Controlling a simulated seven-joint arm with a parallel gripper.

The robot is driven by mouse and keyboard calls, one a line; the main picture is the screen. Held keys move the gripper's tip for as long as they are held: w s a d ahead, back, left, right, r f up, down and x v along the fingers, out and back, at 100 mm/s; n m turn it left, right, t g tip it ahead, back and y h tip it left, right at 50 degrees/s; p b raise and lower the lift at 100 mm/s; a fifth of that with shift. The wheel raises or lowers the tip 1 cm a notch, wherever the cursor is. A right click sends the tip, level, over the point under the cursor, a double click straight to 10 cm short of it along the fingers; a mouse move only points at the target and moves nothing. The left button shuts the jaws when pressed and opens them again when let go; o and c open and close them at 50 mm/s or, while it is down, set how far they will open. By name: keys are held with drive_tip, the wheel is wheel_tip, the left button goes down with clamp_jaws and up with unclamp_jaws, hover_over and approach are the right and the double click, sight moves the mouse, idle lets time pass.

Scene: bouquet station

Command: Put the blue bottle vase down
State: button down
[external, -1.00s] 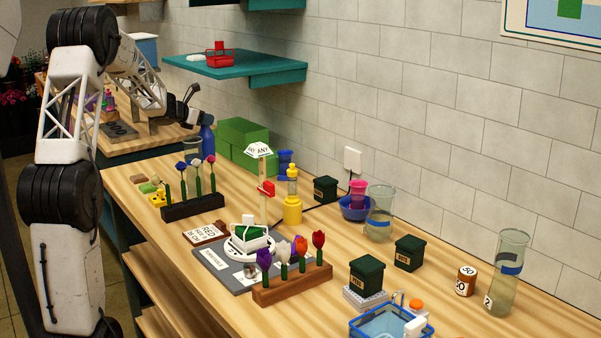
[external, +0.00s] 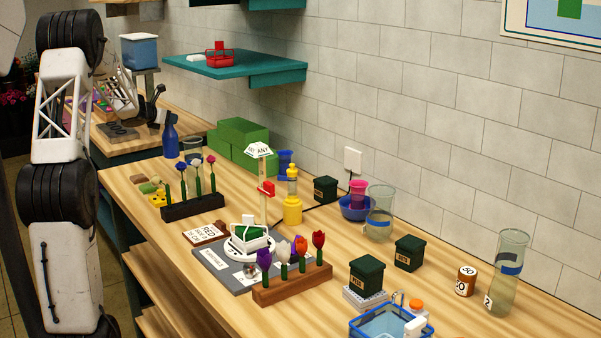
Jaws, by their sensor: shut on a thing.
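The blue bottle vase (external: 171,140) is at the far left of the long wooden bench, left of a clear glass vase (external: 192,150). It looks upright. My gripper (external: 164,118) is at the bottle's narrow neck and shut on it, reaching in from the upper left. The fingertips are small and dark in this view. I cannot tell whether the bottle's base touches the bench or hangs just above it.
Green boxes (external: 238,138) stand against the wall, right of the bottle. A dark rack with flowers (external: 193,208) is nearer the camera. A teal shelf (external: 240,68) juts from the wall above. Some bare wood lies around the bottle.

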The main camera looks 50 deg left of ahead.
sight(165, 134)
drive_tip(key=shift+f, duration=3.1)
drive_tip(key=shift+f, duration=2.05)
drive_tip(key=c, duration=0.7)
unclamp_jaws()
drive_tip(key=shift+v, duration=3.8)
